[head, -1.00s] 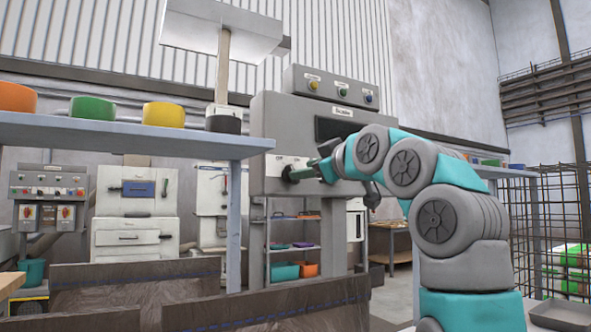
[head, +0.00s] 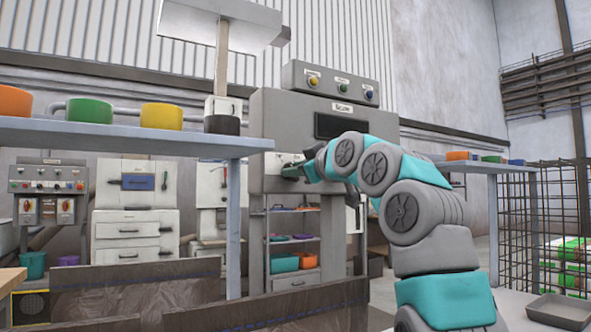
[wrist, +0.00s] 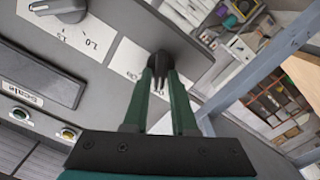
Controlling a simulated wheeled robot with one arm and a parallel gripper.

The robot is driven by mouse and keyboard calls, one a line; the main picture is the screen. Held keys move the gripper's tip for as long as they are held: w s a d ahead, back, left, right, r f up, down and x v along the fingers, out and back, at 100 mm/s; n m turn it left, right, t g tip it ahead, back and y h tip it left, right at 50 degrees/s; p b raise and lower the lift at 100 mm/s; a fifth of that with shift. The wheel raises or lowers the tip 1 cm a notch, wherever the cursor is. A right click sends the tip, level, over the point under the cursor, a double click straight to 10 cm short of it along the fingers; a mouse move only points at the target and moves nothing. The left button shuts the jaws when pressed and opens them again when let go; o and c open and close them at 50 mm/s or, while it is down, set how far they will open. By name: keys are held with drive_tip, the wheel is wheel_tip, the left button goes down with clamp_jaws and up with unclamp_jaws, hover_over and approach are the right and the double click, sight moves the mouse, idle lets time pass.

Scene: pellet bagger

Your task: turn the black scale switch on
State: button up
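The black scale switch (wrist: 160,63) is a small dark knob on a white label plate of the grey machine panel in the wrist view. My gripper (wrist: 160,82) has two green fingers, one on each side of the knob, and their tips appear to touch it. The tips partly cover the knob, and its exact turn is hard to read. In the head view my gripper (head: 293,170) meets the front of the grey scale cabinet (head: 275,120) at its white plate. The switch is too small and covered to make out there.
A grey dial (wrist: 58,8) with numbers and a dark display (wrist: 40,78) share the panel. A blue-grey shelf (head: 130,138) with coloured bowls stands in front at left. Dark brown panels (head: 140,290) stand low in front. A wire cage (head: 545,220) is at right.

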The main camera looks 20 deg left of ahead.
clamp_jaws()
